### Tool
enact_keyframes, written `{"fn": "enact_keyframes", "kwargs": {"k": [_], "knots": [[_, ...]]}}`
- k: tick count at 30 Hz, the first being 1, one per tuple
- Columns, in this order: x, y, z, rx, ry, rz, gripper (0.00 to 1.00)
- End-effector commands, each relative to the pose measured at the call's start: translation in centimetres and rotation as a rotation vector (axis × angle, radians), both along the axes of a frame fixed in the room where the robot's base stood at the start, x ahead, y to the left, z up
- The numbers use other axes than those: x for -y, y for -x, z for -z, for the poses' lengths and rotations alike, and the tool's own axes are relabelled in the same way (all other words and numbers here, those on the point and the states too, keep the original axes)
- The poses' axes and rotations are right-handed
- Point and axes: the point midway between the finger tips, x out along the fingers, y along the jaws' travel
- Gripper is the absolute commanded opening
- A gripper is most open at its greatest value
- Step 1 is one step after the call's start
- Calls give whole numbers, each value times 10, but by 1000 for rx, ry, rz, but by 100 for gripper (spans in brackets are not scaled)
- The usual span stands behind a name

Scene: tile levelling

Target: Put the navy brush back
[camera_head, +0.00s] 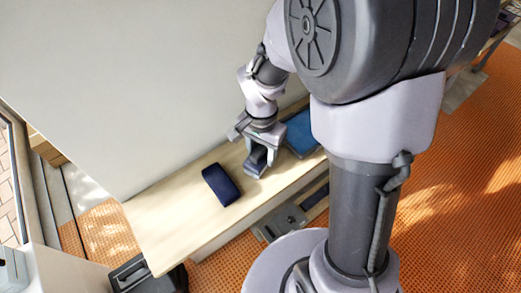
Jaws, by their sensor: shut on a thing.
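My gripper (256,167) points down over the pale wooden bench (165,222), left of my column. It is shut on a small dark object (259,156), mostly hidden between the fingers; I cannot tell whether this is the navy brush. A navy block-like thing (221,185) with rounded corners lies on the bench just left of the gripper, apart from it. No bristles or handle can be made out on it. A flat blue thing with a dark rim (301,132) lies on the bench to the right of the gripper, partly hidden by my arm.
A tall pale wall panel (130,90) stands along the bench's back edge. Grey items (284,222) lie below the bench's front edge, near my base. A dark case (138,275) stands by the bench's near left end. The bench's left end is clear.

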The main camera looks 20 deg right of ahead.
Motion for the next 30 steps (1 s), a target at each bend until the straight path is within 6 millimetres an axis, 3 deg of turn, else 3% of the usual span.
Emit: {"fn": "enact_keyframes", "kwargs": {"k": [3,4,7,17,20,24,30], "knots": [[0,0,3,0,0,0,7],[0,0,4,0,0,0,47],[0,0,2,0,0,0,67],[0,0,-2,0,0,0,67],[0,0,-20,2,-1,1,67],[0,-1,-64,4,0,1,67],[0,0,-109,1,0,1,67]]}}
